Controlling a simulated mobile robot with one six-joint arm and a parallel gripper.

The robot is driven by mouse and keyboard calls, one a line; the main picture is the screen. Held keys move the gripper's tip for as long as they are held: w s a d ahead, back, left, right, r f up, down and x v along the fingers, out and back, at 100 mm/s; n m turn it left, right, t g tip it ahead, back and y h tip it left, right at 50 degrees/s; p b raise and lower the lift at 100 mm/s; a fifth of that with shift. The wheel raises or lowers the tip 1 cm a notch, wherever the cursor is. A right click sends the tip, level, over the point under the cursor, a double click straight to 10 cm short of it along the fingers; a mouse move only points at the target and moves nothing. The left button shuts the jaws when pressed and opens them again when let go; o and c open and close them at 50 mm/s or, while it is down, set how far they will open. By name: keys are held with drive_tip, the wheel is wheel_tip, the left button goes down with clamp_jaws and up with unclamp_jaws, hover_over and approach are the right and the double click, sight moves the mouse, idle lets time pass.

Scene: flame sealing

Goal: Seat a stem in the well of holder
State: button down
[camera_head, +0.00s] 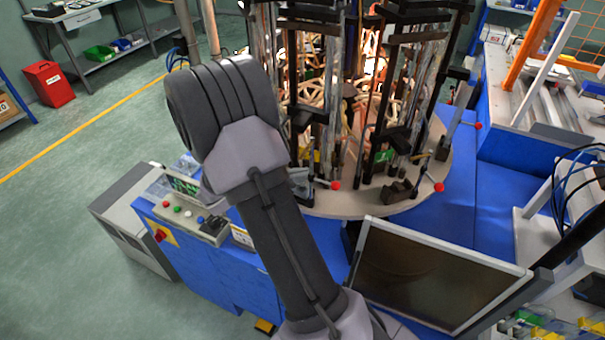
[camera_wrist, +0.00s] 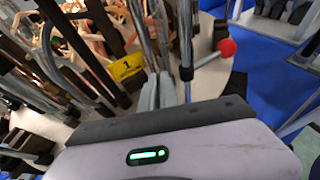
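My gripper (camera_wrist: 158,90) shows in the wrist view as two pale grey fingers close together above its dark-edged housing. Slim, shiny upright rods rise just beyond the fingers. I cannot tell whether the fingers grip one of them. In the head view my arm covers the gripper. Upright holders with black clamps and clear tubes stand on a round machine table (camera_head: 350,208). A holder post (camera_wrist: 186,45) stands just right of the fingers, with a red-knobbed lever (camera_wrist: 228,47) beside it. I cannot make out a stem or the holder's well clearly.
A yellow plate marked 1 (camera_wrist: 126,67) is left of the fingers. Black bars and orange-lit tubing crowd that side. In the head view a monitor (camera_head: 430,272) stands in front of the round table, and a button panel (camera_head: 190,217) is at the left.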

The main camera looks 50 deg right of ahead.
drive_tip(key=shift+f+b, duration=0.45)
drive_tip(key=shift+f, duration=0.3)
idle(0.3)
drive_tip(key=c, duration=1.9)
unclamp_jaws()
drive_tip(key=shift+r, duration=0.1)
drive_tip(key=shift+p+v, duration=1.2)
drive_tip(key=shift+v, duration=1.05)
drive_tip(key=o, duration=0.6)
drive_tip(key=shift+c, duration=0.2)
